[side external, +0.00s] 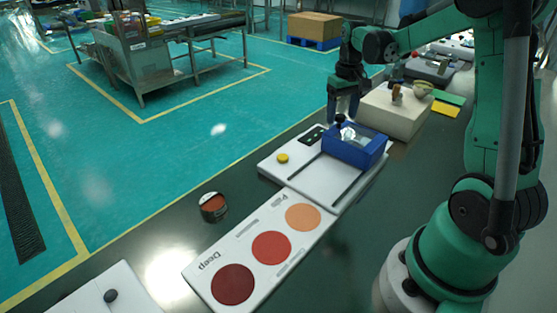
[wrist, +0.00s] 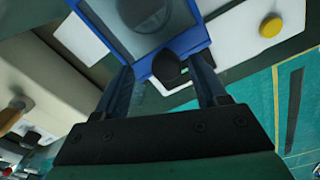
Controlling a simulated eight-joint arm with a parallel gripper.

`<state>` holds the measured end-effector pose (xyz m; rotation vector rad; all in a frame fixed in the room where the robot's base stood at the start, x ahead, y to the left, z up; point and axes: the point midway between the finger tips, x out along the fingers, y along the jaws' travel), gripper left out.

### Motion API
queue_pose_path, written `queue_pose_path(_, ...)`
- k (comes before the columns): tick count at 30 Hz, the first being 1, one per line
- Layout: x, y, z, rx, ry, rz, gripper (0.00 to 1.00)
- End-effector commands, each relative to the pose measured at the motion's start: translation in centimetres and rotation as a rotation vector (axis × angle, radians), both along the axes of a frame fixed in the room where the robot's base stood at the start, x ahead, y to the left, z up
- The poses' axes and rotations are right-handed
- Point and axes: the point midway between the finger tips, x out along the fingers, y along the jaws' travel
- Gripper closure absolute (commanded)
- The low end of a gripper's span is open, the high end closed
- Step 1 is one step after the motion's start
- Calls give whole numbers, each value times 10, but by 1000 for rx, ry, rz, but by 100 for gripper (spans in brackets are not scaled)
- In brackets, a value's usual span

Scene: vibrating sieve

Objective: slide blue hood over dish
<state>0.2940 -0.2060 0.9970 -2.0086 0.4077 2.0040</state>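The blue hood (side external: 365,153) has a clear window and sits at the far right end of a white base plate (side external: 285,183) with two dark slots. It also shows at the top of the wrist view (wrist: 185,45). A round black knob (wrist: 168,68) stands at the hood's edge. My gripper (side external: 342,119) is over that edge, pointing down. In the wrist view my gripper (wrist: 162,72) is open, its fingers on either side of the knob, with a gap on the left and the right finger close to it. I cannot make out the dish clearly.
A yellow button (side external: 283,158) and a black panel (side external: 312,136) are on the base plate. A colour card (side external: 240,235) with red and orange circles lies in front, a small red-topped jar (side external: 213,206) beside it. A cream block (side external: 396,113) with small items stands behind the hood.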

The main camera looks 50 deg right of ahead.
Motion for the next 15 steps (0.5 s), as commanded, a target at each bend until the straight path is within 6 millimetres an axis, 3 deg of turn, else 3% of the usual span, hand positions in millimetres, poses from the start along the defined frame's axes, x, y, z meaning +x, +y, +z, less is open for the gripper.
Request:
queue_pose_path(8,0,1,4,4,1,2,35)
queue_pose_path(15,0,1,35,3,1,1,35)
